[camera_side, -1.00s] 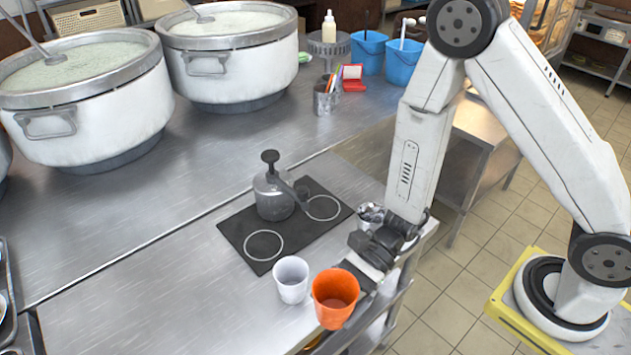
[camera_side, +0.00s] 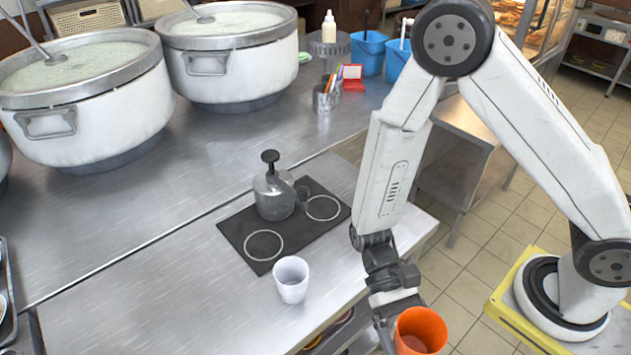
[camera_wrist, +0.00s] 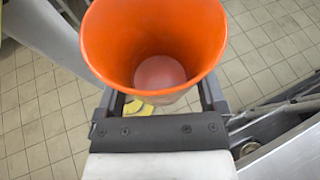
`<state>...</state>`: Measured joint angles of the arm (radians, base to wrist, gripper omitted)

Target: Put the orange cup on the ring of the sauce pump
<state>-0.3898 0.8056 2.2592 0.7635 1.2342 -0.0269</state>
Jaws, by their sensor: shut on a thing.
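The orange cup (camera_side: 420,332) is held by my gripper (camera_side: 396,318) at the lower right of the side view, mouth up, beyond the steel table's right edge. In the wrist view the orange cup (camera_wrist: 150,45) sits between the two fingers of my gripper (camera_wrist: 160,98), and its inner bottom shows. The sauce pump (camera_side: 273,192) stands on a dark mat (camera_side: 228,226), well up and left of my gripper. The mat has two white rings, one front left (camera_side: 263,245) and one at the right under the pump's spout (camera_side: 322,208). Both rings are empty.
A white cup (camera_side: 291,280) stands on the steel table (camera_side: 190,300), just in front of the mat. Large stockpots (camera_side: 95,95) stand at the back left. A pencil holder (camera_side: 326,96) and blue buckets (camera_side: 369,52) are farther back. The table's left front is clear.

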